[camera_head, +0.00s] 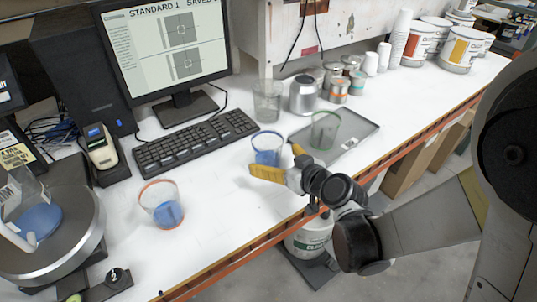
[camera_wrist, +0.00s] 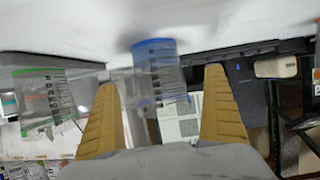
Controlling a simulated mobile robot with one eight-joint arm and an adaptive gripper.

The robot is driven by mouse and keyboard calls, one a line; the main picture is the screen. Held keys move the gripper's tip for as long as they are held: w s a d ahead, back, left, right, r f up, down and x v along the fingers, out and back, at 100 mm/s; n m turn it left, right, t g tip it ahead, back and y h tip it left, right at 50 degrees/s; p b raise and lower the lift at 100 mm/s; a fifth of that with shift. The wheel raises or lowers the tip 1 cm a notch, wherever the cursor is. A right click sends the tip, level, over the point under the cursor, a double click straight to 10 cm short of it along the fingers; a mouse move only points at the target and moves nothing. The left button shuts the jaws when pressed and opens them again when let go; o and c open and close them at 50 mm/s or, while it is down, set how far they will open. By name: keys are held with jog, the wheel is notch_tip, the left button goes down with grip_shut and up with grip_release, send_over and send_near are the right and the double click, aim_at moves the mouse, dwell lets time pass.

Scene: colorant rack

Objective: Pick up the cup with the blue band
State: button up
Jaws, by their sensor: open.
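The clear cup with the blue band (camera_head: 267,148) stands upright on the white bench, in front of the keyboard's right end. My gripper (camera_head: 277,163) is beside it on the near side, its yellow fingers pointing toward it. In the wrist view, which looks upside down, the blue-banded cup (camera_wrist: 160,75) appears between the two fingers of my gripper (camera_wrist: 161,80). The fingers are spread apart with visible gaps on both sides of the cup. Whether the cup is fully between the fingertips or just beyond them, I cannot tell.
A green-banded cup (camera_head: 324,130) stands close by, at the grey tray (camera_head: 350,133). An orange-banded cup (camera_head: 162,205) with blue contents stands left. A clear cup (camera_head: 267,100) and metal cans (camera_head: 303,95) are behind. The keyboard (camera_head: 196,141) lies left. The bench's front edge is near my arm.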

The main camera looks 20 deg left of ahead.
aim_at(261, 138)
jog(key=b+x, duration=0.1)
jog(key=x, duration=0.3)
jog(key=shift+w+a+f+b, duration=0.1)
jog(key=shift+w+f+b, duration=0.1)
jog(key=shift+w+b, duration=0.15)
jog(key=shift+r, duration=0.1)
jog(key=c, duration=1.4)
jog(key=shift+r, duration=0.15)
jog(key=shift+r+p, duration=0.8)
jog(key=shift+r, duration=0.4)
jog(key=shift+r+p, duration=0.55)
jog(key=shift+r, duration=0.4)
jog(key=d+r+p, duration=0.3)
jog(key=d+r, duration=0.3)
jog(key=d, duration=0.5)
jog(key=shift+w+d+r+p, duration=0.2)
jog(key=shift+w+d+p, duration=0.1)
jog(key=shift+p, duration=0.1)
